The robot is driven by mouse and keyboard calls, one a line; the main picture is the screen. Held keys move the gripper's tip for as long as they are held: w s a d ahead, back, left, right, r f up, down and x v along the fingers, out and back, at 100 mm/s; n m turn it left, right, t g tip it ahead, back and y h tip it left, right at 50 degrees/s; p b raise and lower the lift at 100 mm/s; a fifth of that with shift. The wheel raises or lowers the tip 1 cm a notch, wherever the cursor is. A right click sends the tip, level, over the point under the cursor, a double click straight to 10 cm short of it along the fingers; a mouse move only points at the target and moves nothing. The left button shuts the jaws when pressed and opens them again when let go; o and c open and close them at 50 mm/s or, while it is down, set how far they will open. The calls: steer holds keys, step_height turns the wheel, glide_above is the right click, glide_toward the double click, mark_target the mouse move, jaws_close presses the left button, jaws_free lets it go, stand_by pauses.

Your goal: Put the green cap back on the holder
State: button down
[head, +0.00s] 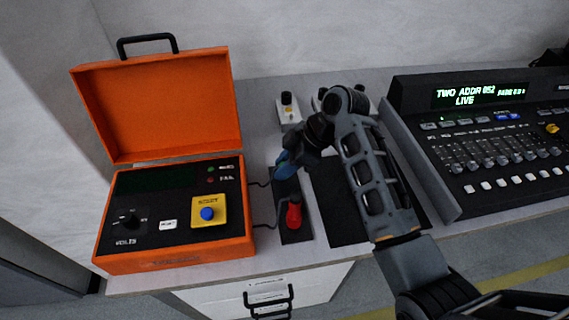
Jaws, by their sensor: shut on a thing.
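My gripper (287,165) points down and left over the far end of a narrow black plate (289,235). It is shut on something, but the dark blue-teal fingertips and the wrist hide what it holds. I cannot make out a green cap anywhere. A red cap-like piece (293,214) stands upright on the near part of the black plate, a little below my gripper in the picture. I cannot tell which thing is the holder. Several small white bases with black tops stand at the back; the left one (287,108) has a yellow spot.
An open orange tester case (175,262) stands left, its cables running toward the black plate. A lighting console (470,150) fills the right. A dark mat (340,225) lies partly under my arm. The grey table (258,110) is clear behind the case.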

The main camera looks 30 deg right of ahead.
steer(key=shift+f, duration=0.95)
stand_by(1.7)
steer(key=c, duration=0.8)
jaws_free()
steer(key=shift+b+v, duration=0.4)
steer(key=shift+v, duration=3.5)
